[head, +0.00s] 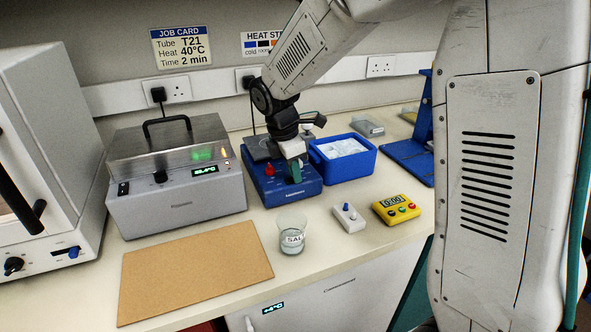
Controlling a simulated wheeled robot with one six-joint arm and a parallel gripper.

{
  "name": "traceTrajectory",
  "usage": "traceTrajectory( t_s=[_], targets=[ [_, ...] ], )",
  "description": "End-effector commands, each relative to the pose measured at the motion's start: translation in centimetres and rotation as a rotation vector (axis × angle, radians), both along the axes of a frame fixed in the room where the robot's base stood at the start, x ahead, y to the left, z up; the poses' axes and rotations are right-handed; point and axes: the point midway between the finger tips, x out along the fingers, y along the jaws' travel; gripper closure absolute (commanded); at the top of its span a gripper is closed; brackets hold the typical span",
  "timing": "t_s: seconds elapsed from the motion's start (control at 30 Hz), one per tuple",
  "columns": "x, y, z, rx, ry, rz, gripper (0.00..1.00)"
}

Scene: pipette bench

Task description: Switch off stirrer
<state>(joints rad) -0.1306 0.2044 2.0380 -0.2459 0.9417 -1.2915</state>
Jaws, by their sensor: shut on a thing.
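A blue bench unit (260,187), which looks like the stirrer, stands mid-bench with a dark top plate and a red knob (270,170) at its left. My gripper (295,165) points down over its front right part. It is shut on a small green part that looks like a knob (296,174) on the unit. The fingers hide part of this knob and some of the unit's top. I cannot read the knob's setting or tell whether the stirrer is running.
A blue ice tub (347,171) stands close right of the unit. A beaker labelled SAL (291,238), a white switch box (348,218) and a yellow timer (396,209) stand in front. A lidded grey bath (178,190) is at left, behind a bare brown board (190,270).

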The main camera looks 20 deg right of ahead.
Motion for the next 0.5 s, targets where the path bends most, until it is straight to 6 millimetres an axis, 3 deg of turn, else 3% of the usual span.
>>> traceTrajectory(
  t_s=[0.4, 0.43, 0.5],
  targets=[
    [-0.01, 0.16, 0.0, -0.061, -0.001, -0.001, 1.0],
    [-0.01, 0.16, 0.0, -0.061, -0.001, -0.001, 0.79],
    [-0.01, 0.16, 0.01, -0.06, -0.001, -0.001, 0.6]
  ],
)
